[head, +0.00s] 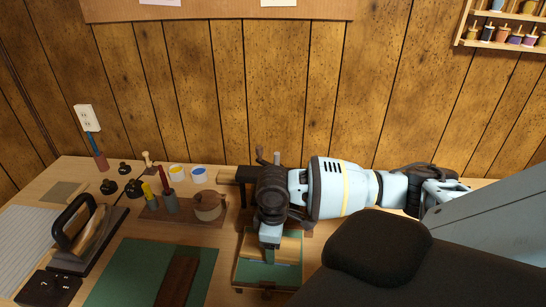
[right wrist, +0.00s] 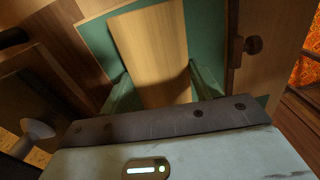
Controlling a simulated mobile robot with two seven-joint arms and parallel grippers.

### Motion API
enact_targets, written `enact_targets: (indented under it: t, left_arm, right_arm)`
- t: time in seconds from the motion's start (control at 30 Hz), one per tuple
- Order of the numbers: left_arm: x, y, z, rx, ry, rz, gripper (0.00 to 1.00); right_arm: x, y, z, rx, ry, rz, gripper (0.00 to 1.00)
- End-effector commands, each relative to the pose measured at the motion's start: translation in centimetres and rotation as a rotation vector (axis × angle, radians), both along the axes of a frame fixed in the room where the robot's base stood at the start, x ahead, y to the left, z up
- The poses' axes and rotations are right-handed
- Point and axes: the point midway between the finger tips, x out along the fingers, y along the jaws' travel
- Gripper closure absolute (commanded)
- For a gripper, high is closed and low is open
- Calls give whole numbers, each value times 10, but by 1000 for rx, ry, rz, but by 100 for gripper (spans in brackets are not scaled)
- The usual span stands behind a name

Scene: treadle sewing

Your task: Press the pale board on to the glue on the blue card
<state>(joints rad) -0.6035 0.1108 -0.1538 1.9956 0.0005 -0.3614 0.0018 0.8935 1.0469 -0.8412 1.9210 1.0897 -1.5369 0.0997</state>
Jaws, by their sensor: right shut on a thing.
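The pale board (right wrist: 150,50) is a flat light-wood piece in the right wrist view. My right gripper (right wrist: 162,88) is shut on it, one finger at each side edge. In the head view my right gripper (head: 270,242) points down over a small wood-edged tray (head: 237,272), and a bit of the pale board (head: 291,247) shows beside it. A green-teal surface (right wrist: 95,40) lies beneath the board. I cannot tell a separate blue card or any glue, and cannot tell whether the board touches the surface. My left gripper is not in view.
A green cutting mat (head: 125,270) with a dark wood strip (head: 177,282) lies left of the tray. Behind are a wooden rack with tools (head: 183,215) and two small pots. A black-handled press (head: 85,240) stands at far left.

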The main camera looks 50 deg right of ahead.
Motion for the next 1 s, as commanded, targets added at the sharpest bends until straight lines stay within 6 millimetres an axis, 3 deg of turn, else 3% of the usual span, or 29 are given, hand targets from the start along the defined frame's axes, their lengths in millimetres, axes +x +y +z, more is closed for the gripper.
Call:
enact_targets:
  t: [1.0]
  left_arm:
    - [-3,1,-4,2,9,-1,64]
  right_arm:
    - [0,0,-11,0,0,0,62]
